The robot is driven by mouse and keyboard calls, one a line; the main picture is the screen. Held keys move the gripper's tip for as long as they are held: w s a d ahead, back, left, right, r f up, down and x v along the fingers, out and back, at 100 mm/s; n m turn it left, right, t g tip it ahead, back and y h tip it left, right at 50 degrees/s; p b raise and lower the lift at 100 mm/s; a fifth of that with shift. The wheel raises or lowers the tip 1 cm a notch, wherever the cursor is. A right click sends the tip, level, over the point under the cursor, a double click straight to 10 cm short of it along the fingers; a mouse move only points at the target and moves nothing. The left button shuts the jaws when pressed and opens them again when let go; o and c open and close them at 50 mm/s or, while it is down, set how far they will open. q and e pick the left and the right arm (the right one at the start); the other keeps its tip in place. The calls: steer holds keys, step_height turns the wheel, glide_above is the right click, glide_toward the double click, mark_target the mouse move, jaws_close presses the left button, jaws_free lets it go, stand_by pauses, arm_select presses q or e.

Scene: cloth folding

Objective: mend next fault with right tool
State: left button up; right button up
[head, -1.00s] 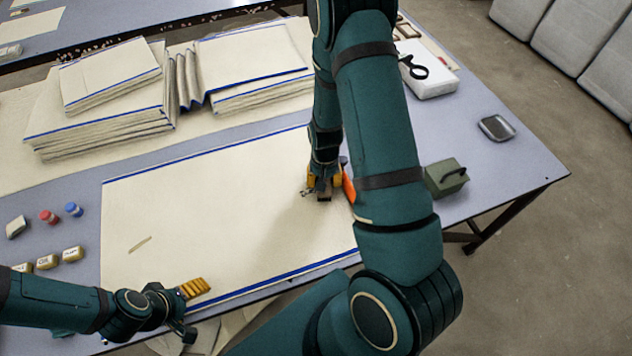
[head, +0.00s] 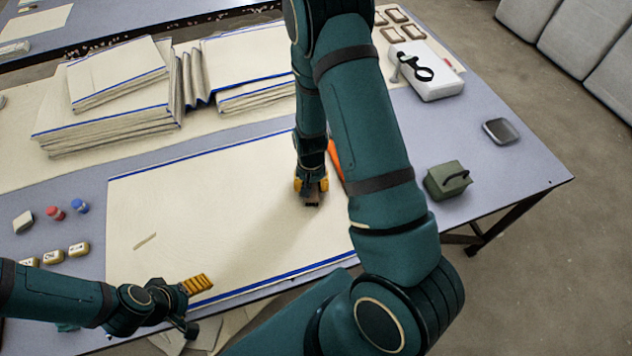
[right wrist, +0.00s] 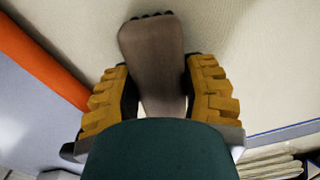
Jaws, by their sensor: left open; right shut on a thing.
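A large cream cloth (head: 215,205) with blue-striped edges lies flat on the table. A short thin tan mark (head: 145,241) lies on its left part. My right gripper (head: 311,186) is over the right part of the cloth, shut on a brown tool (head: 312,201). In the right wrist view the tool (right wrist: 155,60) is flat with a row of dark tufts at its far end, like a brush; whether it touches the cloth I cannot tell. My left gripper (head: 193,306) is open and empty at the cloth's front left edge.
An orange object (head: 335,158) lies beside my right gripper, partly hidden by my arm. Stacked cloths (head: 110,110) stand behind. Red (head: 54,213) and blue (head: 80,206) spools and labelled blocks (head: 79,249) lie left. A green box (head: 446,182) and white box (head: 432,80) stand right.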

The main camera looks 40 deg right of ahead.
arm_select(q)
steer(key=shift+r, duration=0.15)
arm_select(e)
steer(key=shift+w+a+f, duration=0.1)
steer(key=shift+w+a, duration=0.15)
steer(key=shift+a, duration=0.55)
steer(key=shift+w+a, duration=0.2)
steer(key=shift+a, duration=0.55)
arm_select(q)
steer(key=shift+r, duration=0.1)
steer(key=shift+f, duration=0.4)
arm_select(e)
steer(key=shift+s+d, duration=0.3)
steer(key=shift+d, duration=0.6)
steer(key=shift+s+d, duration=0.25)
steer(key=shift+d, duration=0.65)
arm_select(q)
steer(key=shift+f+b, duration=0.25)
steer(key=shift+b, duration=0.2)
arm_select(e)
steer(key=shift+s+d, duration=0.25)
steer(key=shift+d, duration=0.45)
steer(key=shift+s+d, duration=0.25)
steer(key=shift+d, duration=0.5)
steer(key=shift+s+d, duration=0.25)
steer(key=shift+d, duration=0.45)
